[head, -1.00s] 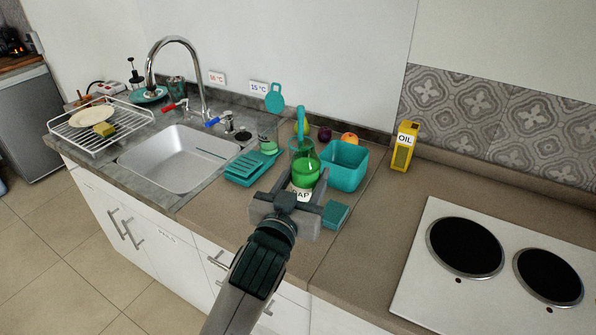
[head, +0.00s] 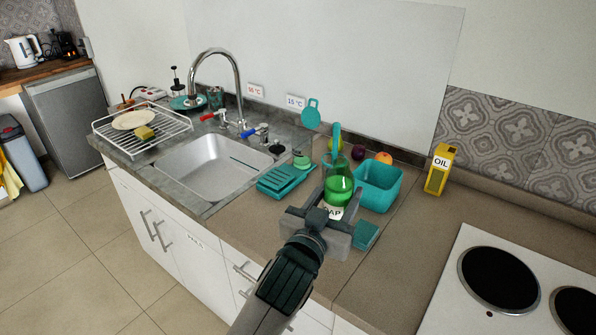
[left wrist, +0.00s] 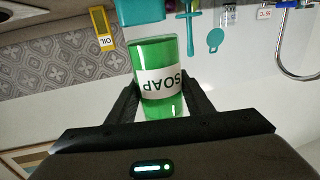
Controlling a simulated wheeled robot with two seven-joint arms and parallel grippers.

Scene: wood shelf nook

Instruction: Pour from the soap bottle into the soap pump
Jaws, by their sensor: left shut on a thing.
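The soap bottle (head: 340,187) is clear green with a white SOAP label and stands about upright in the head view. My left gripper (head: 327,208) is shut on it, with a finger on each side. In the left wrist view the bottle (left wrist: 157,68) sits between the fingers, its label upside down. I cannot tell whether its base touches the counter. A small clear container with green liquid (head: 302,158), which looks like the soap pump, stands by the sink's right edge, left of and behind the bottle. My right gripper is not in view.
A teal slotted soap tray (head: 287,178) lies left of the bottle. A teal bin (head: 378,187) stands right of it, with a teal sponge (head: 366,235) in front. The sink (head: 222,165) is left, the yellow oil box (head: 439,169) and hob (head: 500,277) right. The counter's front strip is bare.

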